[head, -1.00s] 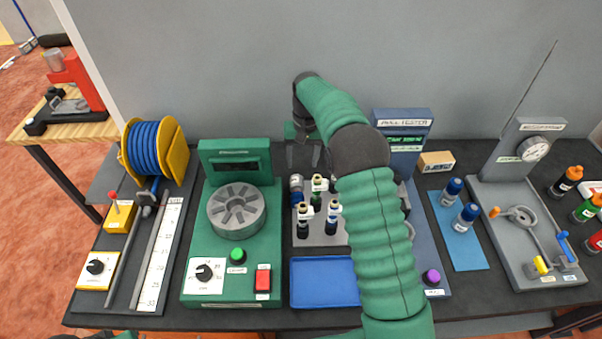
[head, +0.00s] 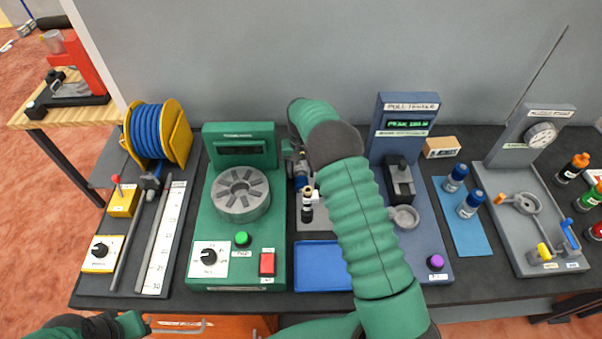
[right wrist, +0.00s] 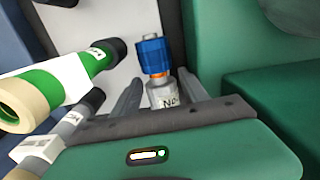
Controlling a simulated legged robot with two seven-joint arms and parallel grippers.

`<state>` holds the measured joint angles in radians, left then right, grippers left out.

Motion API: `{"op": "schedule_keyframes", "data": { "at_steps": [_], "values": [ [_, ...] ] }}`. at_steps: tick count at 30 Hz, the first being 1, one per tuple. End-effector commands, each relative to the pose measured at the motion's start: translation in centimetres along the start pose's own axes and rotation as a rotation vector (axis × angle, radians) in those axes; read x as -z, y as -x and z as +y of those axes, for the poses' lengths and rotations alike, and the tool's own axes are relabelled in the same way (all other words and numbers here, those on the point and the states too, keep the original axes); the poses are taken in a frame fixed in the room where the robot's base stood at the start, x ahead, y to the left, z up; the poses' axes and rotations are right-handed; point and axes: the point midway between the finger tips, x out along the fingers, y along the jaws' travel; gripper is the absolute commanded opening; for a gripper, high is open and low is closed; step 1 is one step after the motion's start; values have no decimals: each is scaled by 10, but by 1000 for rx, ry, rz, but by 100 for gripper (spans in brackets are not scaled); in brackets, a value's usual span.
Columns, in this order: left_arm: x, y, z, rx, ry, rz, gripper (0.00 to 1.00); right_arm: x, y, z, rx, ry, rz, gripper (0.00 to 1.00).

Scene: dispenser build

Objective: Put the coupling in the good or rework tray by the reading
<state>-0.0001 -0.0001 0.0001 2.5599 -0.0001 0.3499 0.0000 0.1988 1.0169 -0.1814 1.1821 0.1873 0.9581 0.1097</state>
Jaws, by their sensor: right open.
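The coupling (right wrist: 153,58), with a blue collar, orange ring and silver labelled body, stands between the fingers of my right gripper (right wrist: 158,88) in the right wrist view. The fingers are open, one on each side. In the head view the coupling (head: 301,183) shows at the back of the grey rack, just below my right gripper (head: 296,163), largely hidden by my arm. The pull tester (head: 406,124) has a lit green peak display; its digits are too small to read surely. My left gripper (head: 135,324) is at the bottom left, its jaws unclear.
A blue tray (head: 318,240) lies in front of the rack. A green-banded bottle (right wrist: 55,85) stands close beside my right gripper. A blue mat (head: 470,245) with two blue-capped bottles lies right of the tester. The green machine (head: 200,230) stands left of the rack.

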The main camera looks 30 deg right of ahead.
Motion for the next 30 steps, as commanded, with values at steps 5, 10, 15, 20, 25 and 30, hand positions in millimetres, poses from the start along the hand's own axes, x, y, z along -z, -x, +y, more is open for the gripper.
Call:
{"op": "schedule_keyframes", "data": {
  "at_steps": [5,10,15,20,25,30],
  "values": [
    [0,2,0,0,0,0,27,1,-13,0,2,-1,1,52],
    [0,1,0,0,0,0,27,1,-13,0,3,-1,1,48],
    [0,1,0,0,0,0,27,1,-13,1,2,-1,1,25],
    [0,1,0,0,0,0,27,1,-13,1,2,-1,1,4],
    [0,1,0,0,0,0,27,1,-13,1,2,-1,1,0],
    [0,2,0,0,0,0,27,1,-12,0,3,0,3,0]
  ]
}}
